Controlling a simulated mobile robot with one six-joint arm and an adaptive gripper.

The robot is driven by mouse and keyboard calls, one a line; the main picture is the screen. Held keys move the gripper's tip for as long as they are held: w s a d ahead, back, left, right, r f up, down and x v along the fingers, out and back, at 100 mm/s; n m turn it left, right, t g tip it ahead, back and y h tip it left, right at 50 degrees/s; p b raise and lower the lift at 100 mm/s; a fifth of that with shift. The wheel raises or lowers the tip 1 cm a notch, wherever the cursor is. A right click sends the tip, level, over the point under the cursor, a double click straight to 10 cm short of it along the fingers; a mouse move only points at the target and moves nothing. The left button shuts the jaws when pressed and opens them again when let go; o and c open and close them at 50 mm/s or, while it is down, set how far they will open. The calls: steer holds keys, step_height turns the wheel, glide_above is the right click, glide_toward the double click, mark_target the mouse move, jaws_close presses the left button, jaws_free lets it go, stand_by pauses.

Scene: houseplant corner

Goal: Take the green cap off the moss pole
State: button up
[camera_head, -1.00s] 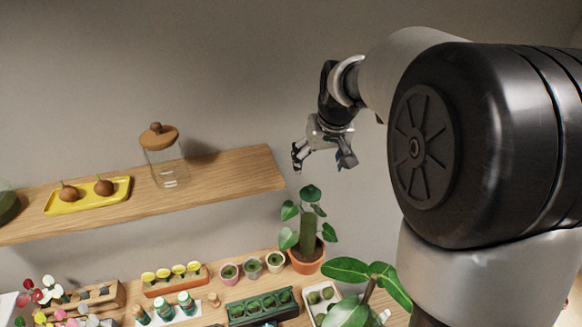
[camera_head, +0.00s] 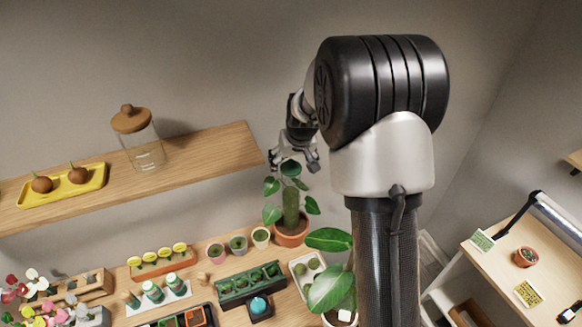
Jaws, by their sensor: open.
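The moss pole (camera_head: 291,205) stands upright in a terracotta pot (camera_head: 291,236) on the bench, with green leaves around it. A dark green round shape, which looks like the green cap (camera_head: 291,168), sits at the top of the pole. My gripper (camera_head: 293,161) is open, just above and around the level of the cap. Its fingers point down. I cannot tell whether they touch the cap or are behind it.
A wooden shelf (camera_head: 210,160) at left holds a glass jar (camera_head: 145,148) and a yellow tray (camera_head: 64,190). Small pots, a green planter (camera_head: 250,288) and a large-leaved plant (camera_head: 328,286) crowd the bench. A side table (camera_head: 540,250) stands at right.

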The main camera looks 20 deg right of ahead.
steer(key=shift+w+f, duration=0.1)
steer(key=shift+f, duration=0.25)
steer(key=shift+c, duration=0.3)
steer(key=c, duration=0.8)
steer(key=shift+r, duration=0.15)
steer(key=shift+c, duration=0.2)
